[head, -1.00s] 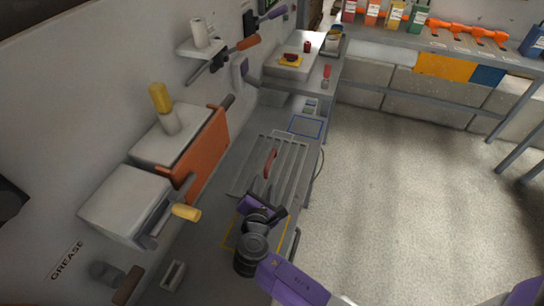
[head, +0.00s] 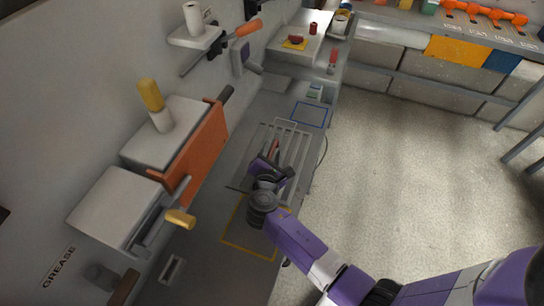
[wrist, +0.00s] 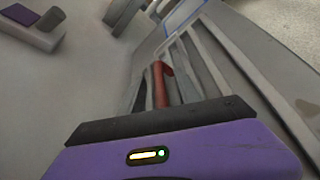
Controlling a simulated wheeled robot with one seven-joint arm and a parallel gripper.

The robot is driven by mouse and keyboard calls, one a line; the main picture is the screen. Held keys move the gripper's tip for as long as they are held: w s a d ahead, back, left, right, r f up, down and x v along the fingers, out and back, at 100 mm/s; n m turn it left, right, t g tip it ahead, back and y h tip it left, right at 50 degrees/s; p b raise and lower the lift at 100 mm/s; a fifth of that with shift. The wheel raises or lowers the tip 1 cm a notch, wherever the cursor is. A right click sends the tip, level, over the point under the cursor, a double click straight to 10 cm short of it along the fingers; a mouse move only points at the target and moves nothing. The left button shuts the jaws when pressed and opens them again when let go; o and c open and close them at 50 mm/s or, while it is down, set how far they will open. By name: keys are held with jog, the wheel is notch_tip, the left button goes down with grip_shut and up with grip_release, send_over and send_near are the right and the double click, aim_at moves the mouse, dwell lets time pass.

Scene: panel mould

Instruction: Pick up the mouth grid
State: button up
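The mouth grid (head: 299,144) is a grey panel of parallel slats lying on the grey bench in the head view. A red bar, probably its handle, rises near its middle and shows in the wrist view (wrist: 161,85). The slats also show in the wrist view (wrist: 202,66). My gripper (head: 272,162) is over the near part of the grid, close to the red bar, and hides some slats. My purple gripper body fills the bottom of the wrist view. Its fingertips cannot be made out there, and I see no contact with the bar.
An orange panel (head: 199,150) and grey boxes (head: 118,205) with yellow-handled parts stand along the wall on the left. A yellow outline (head: 249,255) marks the bench nearer me, and a blue outline (head: 310,114) lies beyond the grid. Open floor is on the right.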

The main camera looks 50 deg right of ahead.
jog(key=shift+x, duration=0.85)
jog(key=shift+c, duration=0.2)
grip_shut()
jog(key=shift+w, duration=0.1)
dwell(0.5)
